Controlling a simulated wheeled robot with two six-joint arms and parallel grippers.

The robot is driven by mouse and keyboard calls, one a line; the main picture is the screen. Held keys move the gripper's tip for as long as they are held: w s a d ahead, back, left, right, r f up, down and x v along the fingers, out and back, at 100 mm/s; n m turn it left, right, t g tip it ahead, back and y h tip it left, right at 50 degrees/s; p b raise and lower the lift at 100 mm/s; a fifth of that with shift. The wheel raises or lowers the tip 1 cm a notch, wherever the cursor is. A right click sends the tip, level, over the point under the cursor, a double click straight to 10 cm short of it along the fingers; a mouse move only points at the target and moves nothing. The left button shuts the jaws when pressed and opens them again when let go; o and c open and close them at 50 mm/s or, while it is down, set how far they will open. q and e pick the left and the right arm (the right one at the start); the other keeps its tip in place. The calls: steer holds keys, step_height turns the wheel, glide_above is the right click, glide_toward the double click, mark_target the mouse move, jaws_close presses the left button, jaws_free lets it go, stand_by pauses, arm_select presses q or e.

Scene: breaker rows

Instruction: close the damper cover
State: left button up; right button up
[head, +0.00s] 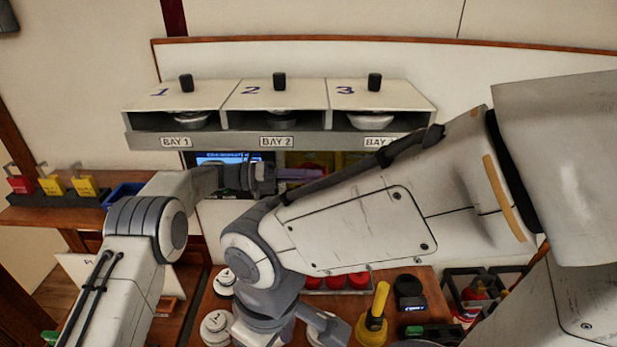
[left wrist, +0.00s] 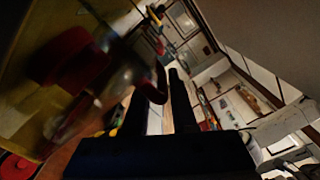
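A yellow-framed opening (head: 345,158) with red parts inside sits under the bay shelf, behind my left gripper, in the head view. I cannot tell for sure which part is the damper cover; my arms hide much of this area. My left gripper (head: 303,175) reaches in front of it. In the left wrist view its two dark fingers (left wrist: 166,98) stand a little apart with nothing clear between them. A yellow panel (left wrist: 30,55) and a blurred red round part (left wrist: 62,57) lie close on the left there. My right arm crosses the head view; its fingers are not clear.
A shelf with bays labelled 1, 2 and 3 (head: 278,141) hangs above. A lit blue screen (head: 228,157) is beside the opening. Padlocks (head: 53,185) stand at left. The lower table holds white round pieces (head: 215,328), a yellow-handled tool (head: 374,322) and a rack (head: 480,290).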

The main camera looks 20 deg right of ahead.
arm_select(q)
steer(key=shift+o, duration=1.1)
steer(key=shift+w+r, duration=0.25)
steer(key=shift+r, duration=0.2)
steer(key=shift+f, duration=0.1)
steer(key=shift+s+f, duration=0.1)
steer(key=shift+a+f, duration=0.1)
steer(key=shift+a, duration=0.05)
steer(key=b+v, duration=0.5)
steer(key=v, duration=0.5)
